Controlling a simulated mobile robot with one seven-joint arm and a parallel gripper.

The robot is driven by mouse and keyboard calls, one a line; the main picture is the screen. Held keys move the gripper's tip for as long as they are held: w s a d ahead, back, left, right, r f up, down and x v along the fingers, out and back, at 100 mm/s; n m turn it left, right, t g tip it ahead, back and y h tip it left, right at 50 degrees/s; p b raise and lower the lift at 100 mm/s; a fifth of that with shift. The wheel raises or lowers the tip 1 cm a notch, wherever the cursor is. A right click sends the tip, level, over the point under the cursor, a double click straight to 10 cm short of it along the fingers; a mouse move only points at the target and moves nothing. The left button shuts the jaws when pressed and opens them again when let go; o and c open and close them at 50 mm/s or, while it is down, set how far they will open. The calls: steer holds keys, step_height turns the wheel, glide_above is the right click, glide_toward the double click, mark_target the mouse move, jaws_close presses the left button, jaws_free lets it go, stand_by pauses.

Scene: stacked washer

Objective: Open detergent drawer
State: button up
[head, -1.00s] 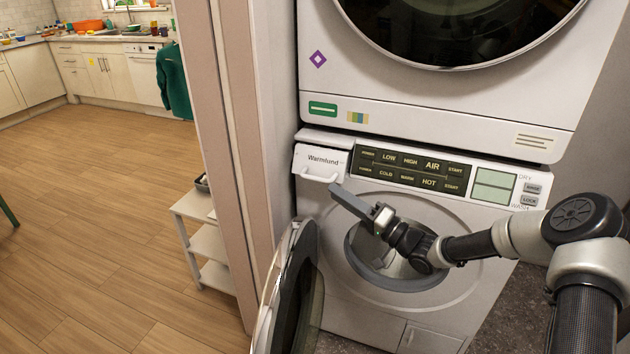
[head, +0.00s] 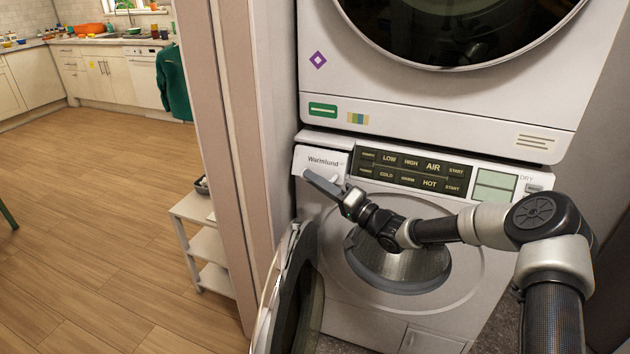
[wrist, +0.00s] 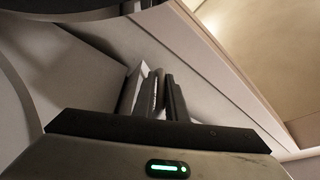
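The detergent drawer (head: 320,157) is a white front marked "Warmlund" at the upper left of the lower machine. It sits flush with the panel beside it, as far as I can see. Its white handle is mostly hidden behind my gripper (head: 310,177), whose fingertips lie across the handle area at the drawer's lower edge. I cannot tell if they touch it. In the wrist view, the two dark fingers of my gripper (wrist: 162,80) stand close together with only a thin dark gap. Nothing is clearly held between them.
The washer's round door (head: 288,290) hangs open at the left, below my gripper. A control panel (head: 412,172) is right of the drawer. The upper machine (head: 430,115) overhangs the drawer. A wall edge (head: 235,150) stands close on the left, with a white shelf (head: 205,245) beyond.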

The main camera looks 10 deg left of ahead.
steer(key=shift+r, duration=0.1)
jaws_close()
steer(key=s, duration=0.3)
steer(key=s+a+p, duration=0.1)
steer(key=s, duration=0.5)
steer(key=shift+s+a, duration=0.2)
steer(key=shift+s, duration=0.1)
steer(key=shift+r, duration=0.1)
steer(key=o, duration=0.7)
jaws_free()
steer(key=shift+c, duration=0.2)
steer(key=shift+w, duration=0.1)
steer(key=p+v, duration=0.1)
steer(key=v, duration=1.6)
steer(key=shift+d+p, duration=0.25)
steer(key=shift+p, duration=0.05)
